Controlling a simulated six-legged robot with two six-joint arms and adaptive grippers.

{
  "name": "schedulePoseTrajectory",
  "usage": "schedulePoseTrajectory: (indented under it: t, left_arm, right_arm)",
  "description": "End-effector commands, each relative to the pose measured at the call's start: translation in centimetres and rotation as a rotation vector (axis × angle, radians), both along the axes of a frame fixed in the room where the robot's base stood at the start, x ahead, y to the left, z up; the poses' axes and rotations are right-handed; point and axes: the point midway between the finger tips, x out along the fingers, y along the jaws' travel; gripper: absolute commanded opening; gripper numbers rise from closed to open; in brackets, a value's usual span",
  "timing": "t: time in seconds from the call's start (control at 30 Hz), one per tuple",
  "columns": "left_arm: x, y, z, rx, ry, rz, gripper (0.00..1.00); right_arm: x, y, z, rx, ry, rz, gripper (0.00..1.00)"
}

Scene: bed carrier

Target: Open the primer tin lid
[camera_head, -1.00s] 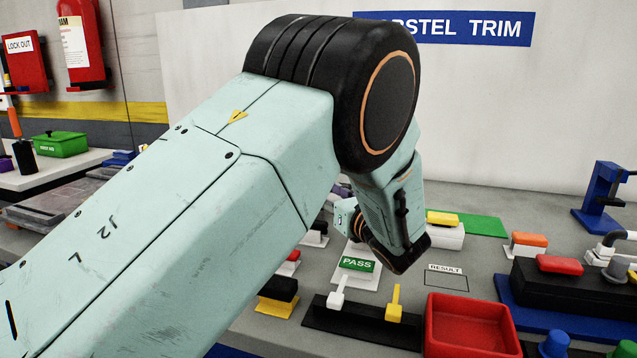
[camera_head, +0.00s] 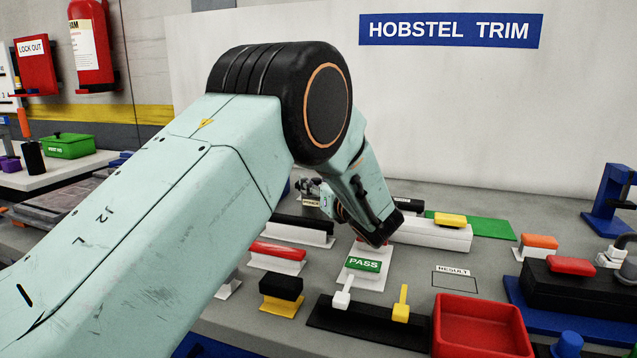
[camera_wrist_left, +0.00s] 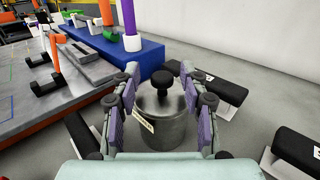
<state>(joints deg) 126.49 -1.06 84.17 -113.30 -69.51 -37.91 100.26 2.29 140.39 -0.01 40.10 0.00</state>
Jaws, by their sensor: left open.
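A grey metal tin (camera_wrist_left: 165,132) with a round black knob (camera_wrist_left: 162,79) on its lid stands upright in the left wrist view. A small pale label is on its side, too small to read. The lid sits on the tin. My left gripper (camera_wrist_left: 161,92) is open, its purple-padded fingers on either side of the tin and knob; I cannot tell whether they touch it. In the head view the left gripper (camera_head: 318,190) is small and partly hidden by my forearm, with the tin (camera_head: 311,204) just below it. My right gripper is not in view.
Black-handled blocks (camera_wrist_left: 220,87) stand close to the right of the tin. A blue block (camera_wrist_left: 120,52) with upright coloured handles is behind left. In the head view, a green PASS sign (camera_head: 363,264) and a red tray (camera_head: 480,325) are nearer; a white wall is behind.

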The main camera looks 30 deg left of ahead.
Motion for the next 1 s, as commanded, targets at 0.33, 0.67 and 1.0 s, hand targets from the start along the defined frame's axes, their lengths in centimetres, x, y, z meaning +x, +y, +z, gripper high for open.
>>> schedulePoseTrajectory:
  t: [0.33,0.67,1.0]
  left_arm:
    - [0.09,-0.04,-0.01,0.000,0.000,0.000,0.20]
    - [0.06,-0.04,-0.04,-0.001,0.001,0.000,0.00]
    - [0.05,-0.03,-0.07,-0.001,0.001,0.001,0.00]
  right_arm:
    - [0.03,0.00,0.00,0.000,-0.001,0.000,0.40]
    - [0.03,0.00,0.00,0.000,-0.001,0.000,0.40]
    - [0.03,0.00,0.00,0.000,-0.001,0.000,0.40]
